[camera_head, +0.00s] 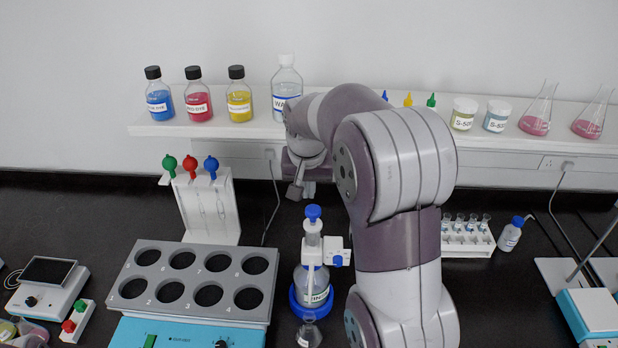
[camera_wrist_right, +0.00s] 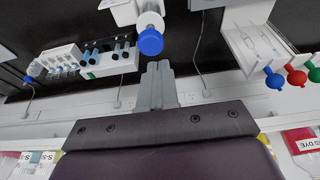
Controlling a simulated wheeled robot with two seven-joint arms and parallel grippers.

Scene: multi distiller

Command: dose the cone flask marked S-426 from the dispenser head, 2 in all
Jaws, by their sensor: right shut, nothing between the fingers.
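The dispenser head, with a blue knob (camera_head: 313,213), stands on a labelled bottle (camera_head: 318,288) in a blue ring base. A small clear cone flask (camera_head: 308,334) with a white label stands just in front of the bottle; its mark is too small to read. My right gripper (camera_head: 295,190) is behind the dispenser, partly hidden by my own arm. In the right wrist view its fingers (camera_wrist_right: 157,80) are together and empty, just short of the blue knob (camera_wrist_right: 150,42) in the picture and apart from it. My left gripper is not in view.
A block with numbered wells (camera_head: 195,246) stands left of the dispenser, with a pipette stand (camera_head: 208,212) behind it. A vial rack (camera_head: 465,243) and blue-capped bottle (camera_head: 511,235) stand right. The shelf (camera_head: 165,128) holds bottles and pink flasks. Dark bench beyond the rack is clear.

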